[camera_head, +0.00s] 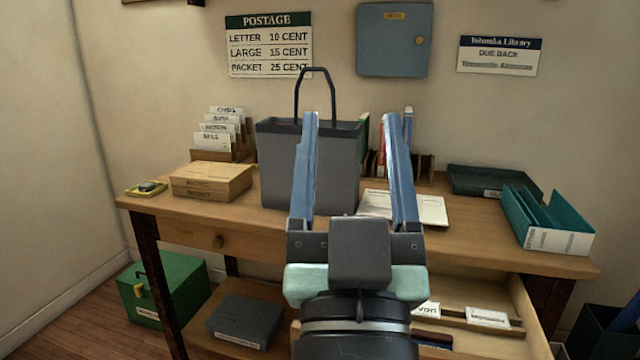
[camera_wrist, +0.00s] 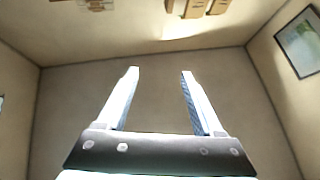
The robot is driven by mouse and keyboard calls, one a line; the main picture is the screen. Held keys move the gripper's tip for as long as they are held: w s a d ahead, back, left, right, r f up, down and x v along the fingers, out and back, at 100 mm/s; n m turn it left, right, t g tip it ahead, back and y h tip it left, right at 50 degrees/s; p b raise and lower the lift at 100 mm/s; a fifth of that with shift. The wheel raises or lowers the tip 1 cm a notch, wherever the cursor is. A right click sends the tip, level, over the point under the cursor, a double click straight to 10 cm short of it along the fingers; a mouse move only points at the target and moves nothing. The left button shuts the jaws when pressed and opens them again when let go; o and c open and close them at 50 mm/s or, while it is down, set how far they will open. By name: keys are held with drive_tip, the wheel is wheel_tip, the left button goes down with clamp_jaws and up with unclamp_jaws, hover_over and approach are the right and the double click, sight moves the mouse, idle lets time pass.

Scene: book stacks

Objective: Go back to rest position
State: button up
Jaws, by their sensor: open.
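My gripper (camera_head: 352,130) is raised in front of the desk, its two long blue fingers spread apart and pointing up. Nothing is between the fingers. In the wrist view my gripper (camera_wrist: 159,72) is also open and empty, against a bare wall. In the head view the fingers overlap the grey bag (camera_head: 275,165) and a white paper or booklet (camera_head: 432,208) on the desk behind them. I cannot tell the exact gap between the fingers and these things.
The wooden desk (camera_head: 245,227) has an open drawer (camera_head: 533,318) at lower right, partly hidden by my arm. A wooden box (camera_head: 212,181) stands left, a teal file holder (camera_head: 545,220) right. A blue wall cabinet (camera_head: 393,45) hangs above. A green box (camera_head: 170,285) is on the floor.

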drive_tip(key=s+a+r+t+y, duration=0.1)
drive_tip(key=s+a+r+t, duration=0.15)
drive_tip(key=s+r, duration=0.65)
drive_tip(key=w+r+p, duration=0.3)
drive_tip(key=r+p, duration=2.6)
drive_tip(key=r, duration=0.1)
drive_tip(key=shift+n, duration=0.3)
